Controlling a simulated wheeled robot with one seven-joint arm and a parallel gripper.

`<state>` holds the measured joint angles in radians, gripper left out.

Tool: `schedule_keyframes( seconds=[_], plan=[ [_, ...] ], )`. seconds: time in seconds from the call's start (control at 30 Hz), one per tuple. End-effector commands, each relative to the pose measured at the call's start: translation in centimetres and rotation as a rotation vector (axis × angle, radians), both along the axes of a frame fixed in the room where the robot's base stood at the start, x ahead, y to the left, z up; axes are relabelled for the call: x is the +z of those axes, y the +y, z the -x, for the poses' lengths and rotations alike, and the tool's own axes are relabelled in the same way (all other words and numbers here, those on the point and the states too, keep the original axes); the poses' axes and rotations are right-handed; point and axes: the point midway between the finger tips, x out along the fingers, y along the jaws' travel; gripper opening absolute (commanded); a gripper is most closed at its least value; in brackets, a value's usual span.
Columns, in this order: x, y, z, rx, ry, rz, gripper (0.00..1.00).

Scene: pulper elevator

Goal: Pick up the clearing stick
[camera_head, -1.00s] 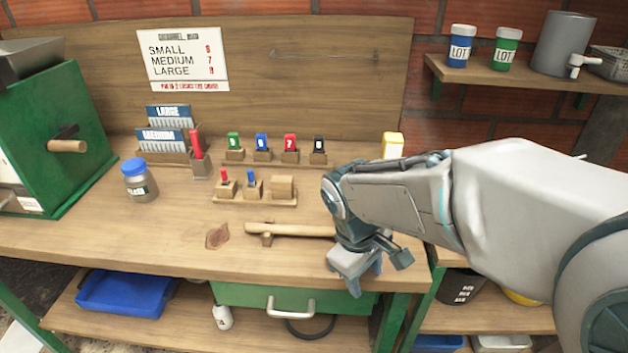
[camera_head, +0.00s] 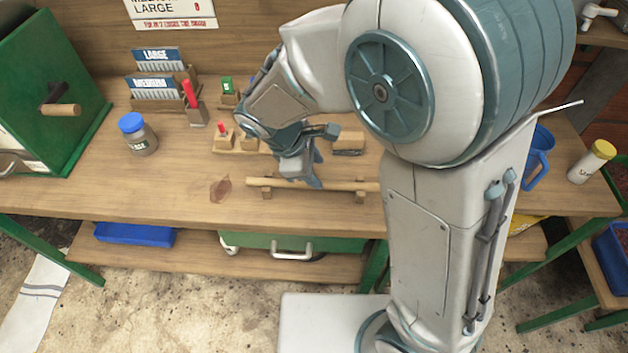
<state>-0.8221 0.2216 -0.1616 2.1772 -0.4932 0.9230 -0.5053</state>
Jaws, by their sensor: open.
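The clearing stick (camera_head: 340,185) is a pale wooden rod lying level across two small wooden rests near the front of the bench. Its right end runs toward my arm's column in the picture. My gripper (camera_head: 307,183) is open and points down just over the left half of the stick, its fingers overlapping the stick in the view. Whether the fingers straddle the rod or hover above it, I cannot tell. Nothing shows between them.
The wooden bench (camera_head: 100,200) carries a blue-lidded jar (camera_head: 137,135), card racks (camera_head: 160,90), a red-handled tool (camera_head: 191,97) and small blocks behind the stick. A reddish stain (camera_head: 220,188) lies left of it. A blue jug (camera_head: 540,157) and yellow-lidded shaker (camera_head: 592,162) stand right.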

Motion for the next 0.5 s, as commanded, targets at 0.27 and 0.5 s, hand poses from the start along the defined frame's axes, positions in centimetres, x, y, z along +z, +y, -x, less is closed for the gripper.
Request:
schedule_keyframes(
  seconds=[0.27, 0.5],
  plan=[
    [-2.4, -1.2, -0.5, -0.004, -0.001, -0.001, 0.45],
    [-4.8, -2.4, -1.3, -0.006, 0.002, 0.003, 0.45]
  ],
)
